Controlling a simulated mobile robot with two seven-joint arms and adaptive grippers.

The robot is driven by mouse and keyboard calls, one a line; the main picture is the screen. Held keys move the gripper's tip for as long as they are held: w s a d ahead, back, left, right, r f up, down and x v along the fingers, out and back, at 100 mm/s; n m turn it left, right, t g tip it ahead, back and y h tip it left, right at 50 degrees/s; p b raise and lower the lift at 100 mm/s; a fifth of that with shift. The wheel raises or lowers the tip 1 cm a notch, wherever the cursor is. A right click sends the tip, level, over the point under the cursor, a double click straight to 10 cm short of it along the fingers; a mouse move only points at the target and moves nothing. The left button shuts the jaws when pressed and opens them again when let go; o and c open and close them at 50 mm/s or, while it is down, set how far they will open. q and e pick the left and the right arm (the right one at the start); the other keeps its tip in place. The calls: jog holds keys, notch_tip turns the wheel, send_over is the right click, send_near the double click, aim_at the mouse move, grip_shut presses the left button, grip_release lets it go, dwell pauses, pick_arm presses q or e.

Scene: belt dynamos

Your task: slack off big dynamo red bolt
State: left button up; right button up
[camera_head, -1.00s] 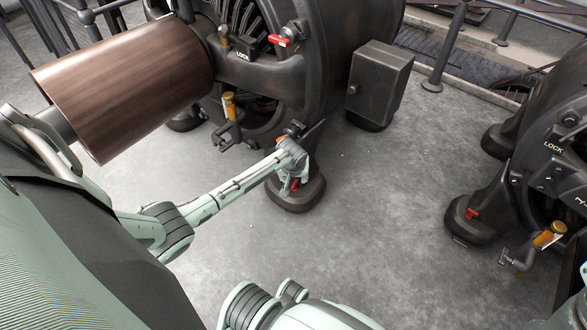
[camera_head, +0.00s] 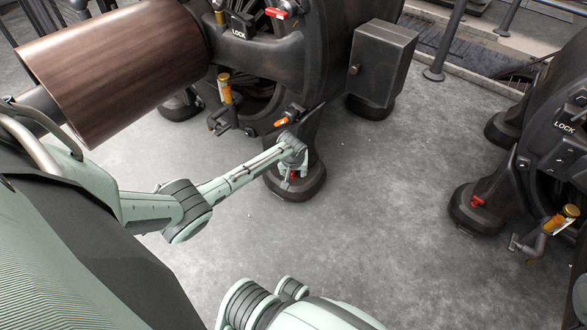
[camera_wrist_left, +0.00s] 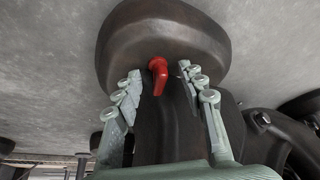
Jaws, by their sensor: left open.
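The big dynamo (camera_head: 335,50) is a large dark machine at the top centre of the head view. Its red bolt (camera_head: 294,175) sits on its front foot (camera_head: 305,188), partly hidden by my left gripper (camera_head: 287,183). In the left wrist view, the red bolt (camera_wrist_left: 158,78) is a small red lever-like piece on the dark rounded foot (camera_wrist_left: 165,35). My left gripper (camera_wrist_left: 160,82) is open, with one finger on each side of the bolt. The fingers appear apart from the bolt. My right gripper is not in view.
A second dynamo (camera_head: 550,130) with its own red bolt (camera_head: 477,202) stands at the right. A brown drum (camera_head: 115,70) fills the upper left. A grey box (camera_head: 380,62) stands beside the big dynamo. Bare concrete floor (camera_head: 385,215) lies between the dynamos.

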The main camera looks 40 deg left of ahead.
pick_arm(q)
jog(key=c, duration=0.9)
grip_shut()
jog(key=shift+a, duration=0.2)
jog(key=o, duration=0.7)
grip_release()
jog(key=shift+o, duration=1)
jog(key=shift+d, duration=0.1)
jog(key=shift+d+r, duration=0.1)
jog(key=v, duration=1.2)
